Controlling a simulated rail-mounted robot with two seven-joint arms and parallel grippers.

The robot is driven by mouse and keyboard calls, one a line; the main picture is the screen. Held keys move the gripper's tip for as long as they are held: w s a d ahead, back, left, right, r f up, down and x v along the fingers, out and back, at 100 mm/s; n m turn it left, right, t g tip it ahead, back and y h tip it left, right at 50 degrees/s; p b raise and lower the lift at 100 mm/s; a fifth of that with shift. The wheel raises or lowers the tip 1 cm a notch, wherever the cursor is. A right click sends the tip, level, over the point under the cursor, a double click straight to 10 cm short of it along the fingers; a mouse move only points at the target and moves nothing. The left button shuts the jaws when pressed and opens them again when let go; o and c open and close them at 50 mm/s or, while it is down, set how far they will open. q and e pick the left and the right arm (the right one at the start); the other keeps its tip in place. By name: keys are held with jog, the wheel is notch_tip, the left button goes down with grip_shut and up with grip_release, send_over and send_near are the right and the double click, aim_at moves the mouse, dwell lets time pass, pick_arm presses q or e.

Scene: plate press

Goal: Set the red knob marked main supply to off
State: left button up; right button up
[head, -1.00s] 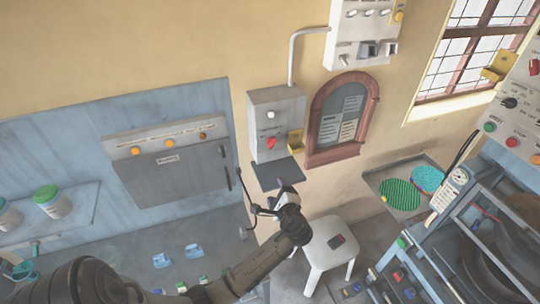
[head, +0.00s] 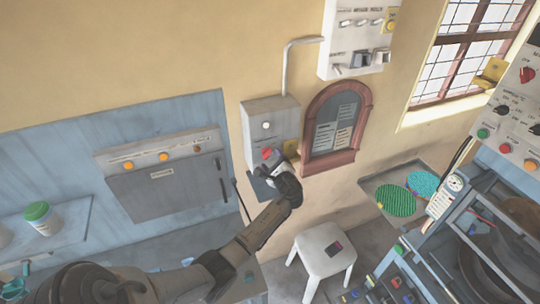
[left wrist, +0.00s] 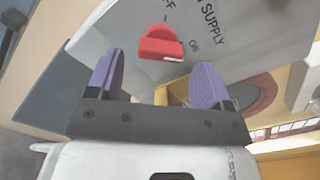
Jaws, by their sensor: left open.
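The red knob (head: 267,153) is on the front of a grey wall box (head: 270,113). In the left wrist view the red knob (left wrist: 160,44) shows beside printed words "SUPPLY", "OFF" (partly cut off) and "ON". Its white mark is at its lower right end, on the side nearer "ON". My left gripper (left wrist: 158,66) is open, with its two purple fingers on either side of and short of the knob; nothing is between them. In the head view my left gripper (head: 276,166) is just below the knob and partly covers the box's lower part. My right gripper is not seen.
A yellow holder (head: 292,149) sits at the box's right side. A brick-framed notice board (head: 338,128) hangs to the right, and another switch box (head: 357,38) is above. A white stool (head: 325,250) stands below. A grey cabinet (head: 168,182) is to the left.

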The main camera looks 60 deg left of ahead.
aim_at(267, 153)
pick_arm(q)
jog(key=shift+w+a, duration=0.25)
jog(key=shift+a, duration=1)
jog(key=c, duration=0.9)
